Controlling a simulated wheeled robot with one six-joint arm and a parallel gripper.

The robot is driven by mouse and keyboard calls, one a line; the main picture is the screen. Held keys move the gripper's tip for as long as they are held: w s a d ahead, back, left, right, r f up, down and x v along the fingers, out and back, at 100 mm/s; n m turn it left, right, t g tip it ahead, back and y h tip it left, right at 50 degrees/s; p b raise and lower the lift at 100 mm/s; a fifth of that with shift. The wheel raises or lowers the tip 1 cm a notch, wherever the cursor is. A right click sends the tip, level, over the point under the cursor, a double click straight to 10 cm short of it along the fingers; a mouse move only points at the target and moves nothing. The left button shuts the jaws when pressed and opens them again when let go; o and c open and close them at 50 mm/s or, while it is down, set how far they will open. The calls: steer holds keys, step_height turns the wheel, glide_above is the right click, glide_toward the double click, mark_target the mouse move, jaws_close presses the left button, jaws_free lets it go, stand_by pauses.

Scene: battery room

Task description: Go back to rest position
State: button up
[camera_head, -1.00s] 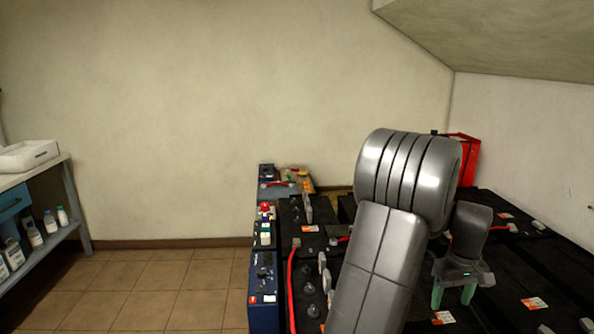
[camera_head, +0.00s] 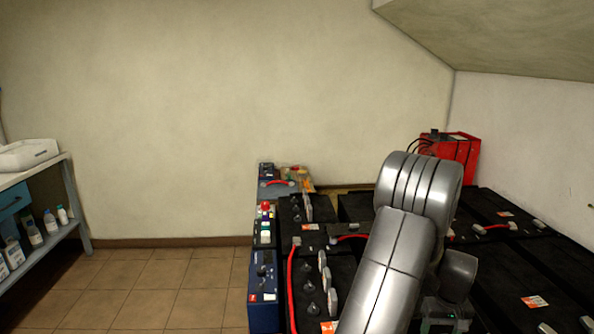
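My gripper (camera_head: 440,322) is low in the picture, right of my grey forearm and over the black batteries. Only its upper body shows, dark and partly see-through against the batteries. Its fingertips are cut off or hidden at the bottom edge, so I cannot tell whether it is open or shut. No held thing is visible.
Black batteries (camera_head: 565,262) with red cables fill the right and centre. A blue unit (camera_head: 264,290) stands at their left edge. A red charger (camera_head: 458,152) sits at the back. A shelf with bottles (camera_head: 40,240) is far left. Tiled floor (camera_head: 165,285) between is clear.

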steer(key=m, duration=0.3)
steer(key=shift+m, duration=0.4)
steer(key=m+p, duration=0.1)
steer(key=m, duration=0.3)
steer(key=shift+a, duration=0.1)
steer(key=m+p, duration=0.1)
steer(key=m, duration=0.3)
steer(key=shift+w+r+m, duration=0.1)
steer(key=shift+w+m, duration=0.05)
steer(key=shift+m, duration=0.15)
steer(key=shift+a+m+p, duration=0.1)
steer(key=shift+m+p, duration=0.3)
steer(key=shift+m, duration=1.1)
